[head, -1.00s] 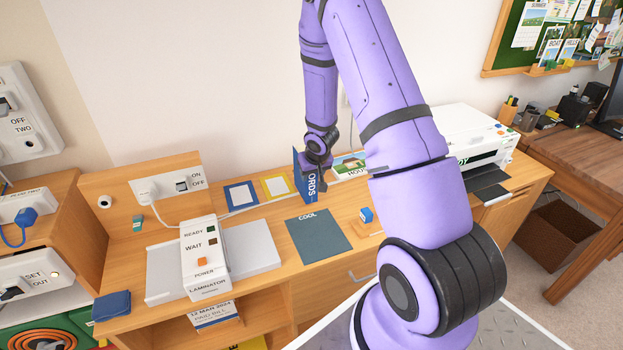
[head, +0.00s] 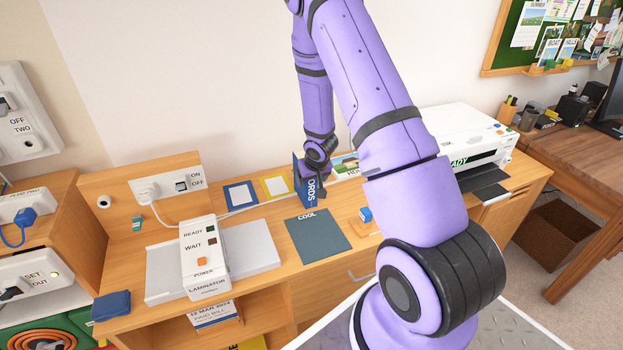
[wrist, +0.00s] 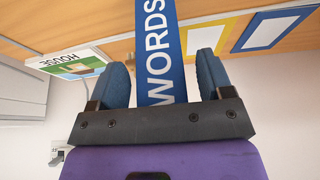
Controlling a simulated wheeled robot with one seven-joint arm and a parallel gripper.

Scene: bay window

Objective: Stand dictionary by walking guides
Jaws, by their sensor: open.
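A blue book with the white letters WORDS on its spine (head: 311,188), likely the dictionary, is upright on the wooden desk near the wall. My gripper (head: 318,165) is at its upper part. In the wrist view the spine (wrist: 158,45) lies between the two blue fingers of my open gripper (wrist: 164,72), with a visible gap on both sides. A green and white item marked HOUSE (head: 346,166) is just right of the book; it also shows in the wrist view (wrist: 75,64). I cannot make out anything labelled as walking guides.
A dark flat COOL mat (head: 318,236) lies in front of the book. Blue (head: 241,194) and yellow (head: 275,186) framed cards are left of it. A laminator (head: 204,258) stands further left. A printer (head: 465,140) is at the right, behind my arm.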

